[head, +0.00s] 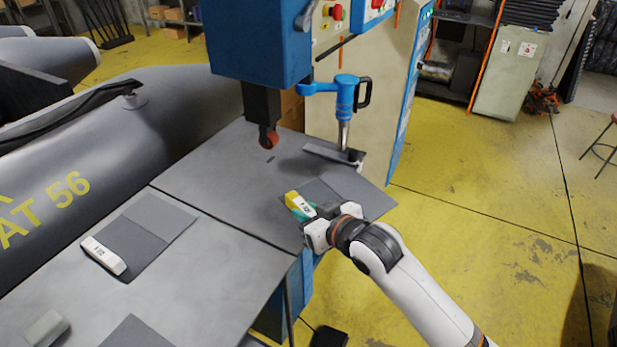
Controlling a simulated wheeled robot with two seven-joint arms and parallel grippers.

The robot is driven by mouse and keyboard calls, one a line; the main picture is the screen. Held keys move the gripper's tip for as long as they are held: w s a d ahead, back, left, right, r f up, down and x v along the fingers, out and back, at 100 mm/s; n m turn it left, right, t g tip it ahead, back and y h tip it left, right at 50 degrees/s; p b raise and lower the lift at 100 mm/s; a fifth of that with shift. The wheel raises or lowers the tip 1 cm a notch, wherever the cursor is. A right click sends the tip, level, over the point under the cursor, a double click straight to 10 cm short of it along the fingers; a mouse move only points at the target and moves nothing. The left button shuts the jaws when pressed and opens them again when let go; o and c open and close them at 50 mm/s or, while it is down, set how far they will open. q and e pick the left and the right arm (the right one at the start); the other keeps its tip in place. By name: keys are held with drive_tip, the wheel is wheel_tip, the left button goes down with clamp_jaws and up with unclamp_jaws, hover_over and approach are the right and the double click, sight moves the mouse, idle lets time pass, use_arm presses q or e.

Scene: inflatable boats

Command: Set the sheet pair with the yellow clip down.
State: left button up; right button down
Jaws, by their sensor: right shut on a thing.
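The clip carries a white label and sits at the sheets' left edge. My right gripper (307,212) reaches in from the lower right and is shut on the sheet pair by the clip. The sheets look flat and level, close over the tabletop; I cannot tell whether they touch it. The gripper hides part of their near edge. My left gripper is not in view.
Another grey sheet pair with a white clip (104,256) lies on the left table (190,280). A grey block (45,328) and another sheet (136,333) are nearer. The machine's roller (268,138) and blue-handled post (345,110) stand behind the held sheets. A grey boat (120,140) is left.

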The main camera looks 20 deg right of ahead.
sight(316, 193)
drive_tip(key=w+n+y, duration=0.1)
drive_tip(key=w, duration=0.1)
drive_tip(key=w+n+g+y+b, duration=0.1)
drive_tip(key=w, duration=0.2)
drive_tip(key=w+a+n+y+b, duration=0.1)
drive_tip(key=w, duration=0.2)
drive_tip(key=shift+r+g, duration=0.25)
drive_tip(key=shift+g, duration=0.05)
drive_tip(key=w+r+n+g+y+b, duration=0.1)
drive_tip(key=w+r+n+y+b, duration=0.1)
drive_tip(key=w+r, duration=0.2)
drive_tip(key=shift+g, duration=0.3)
drive_tip(key=shift+w+d+f, duration=0.1)
drive_tip(key=shift+w+f, duration=0.05)
drive_tip(key=shift+f, duration=4.65)
drive_tip(key=c, duration=1.2)
unclamp_jaws()
drive_tip(key=shift+f, duration=0.1)
drive_tip(key=v, duration=1.1)
drive_tip(key=shift+b, duration=0.4)
drive_tip(key=shift+s+d+r, duration=0.25)
drive_tip(key=shift+s+d, duration=0.05)
drive_tip(key=shift+s, duration=0.05)
